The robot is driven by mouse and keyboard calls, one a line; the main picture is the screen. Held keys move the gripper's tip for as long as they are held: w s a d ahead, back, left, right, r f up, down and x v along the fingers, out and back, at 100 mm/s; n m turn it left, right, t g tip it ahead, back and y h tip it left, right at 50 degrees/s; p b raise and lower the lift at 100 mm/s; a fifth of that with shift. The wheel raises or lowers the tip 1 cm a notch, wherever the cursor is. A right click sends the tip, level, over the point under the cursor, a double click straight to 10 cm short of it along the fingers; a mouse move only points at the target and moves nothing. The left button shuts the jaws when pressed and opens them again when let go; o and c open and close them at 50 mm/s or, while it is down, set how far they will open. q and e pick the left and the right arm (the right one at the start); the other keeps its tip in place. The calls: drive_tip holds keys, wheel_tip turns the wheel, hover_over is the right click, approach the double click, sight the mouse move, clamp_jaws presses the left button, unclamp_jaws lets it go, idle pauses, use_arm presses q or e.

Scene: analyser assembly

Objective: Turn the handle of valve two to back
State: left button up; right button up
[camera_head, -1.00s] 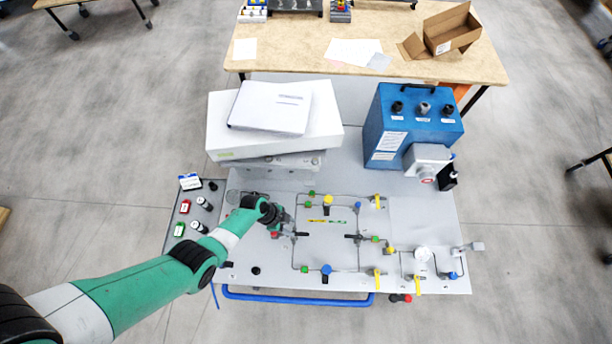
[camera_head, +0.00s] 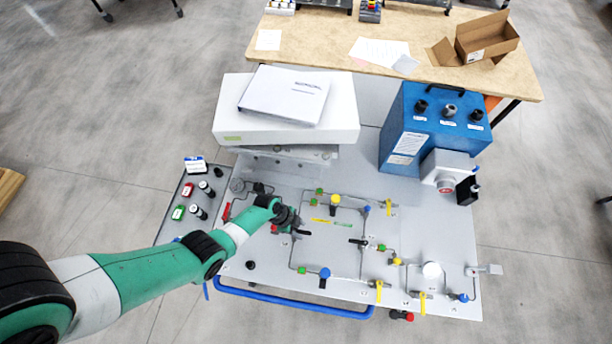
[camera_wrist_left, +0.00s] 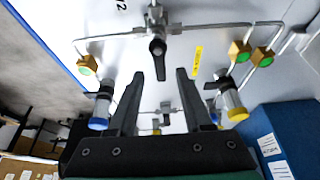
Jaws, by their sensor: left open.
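The valve with the "2" label beside it, partly cut off at the top edge, shows in the left wrist view. Its black handle (camera_wrist_left: 157,47) points down that picture, just beyond the fingertips and roughly centred between them. In the head view the black handle (camera_head: 301,232) points right, and my gripper partly hides the valve body. My left gripper (camera_wrist_left: 160,73) is open, with nothing between its fingers. In the head view it (camera_head: 287,219) is over the left part of the panel (camera_head: 330,255). My right gripper is not in view.
A second black-handled valve (camera_head: 358,241) is to the right. A yellow-capped part (camera_head: 335,200) and a blue-capped part (camera_head: 325,272) stand on the piping. A white box (camera_head: 290,125) and a blue unit (camera_head: 435,125) stand behind. A blue rail (camera_head: 290,301) runs along the front.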

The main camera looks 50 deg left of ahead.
use_arm(q)
drive_tip(key=shift+x, duration=0.75)
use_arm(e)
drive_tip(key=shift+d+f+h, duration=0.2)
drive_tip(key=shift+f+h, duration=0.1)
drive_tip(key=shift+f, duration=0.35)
use_arm(q)
drive_tip(key=shift+r, duration=0.1)
clamp_jaws()
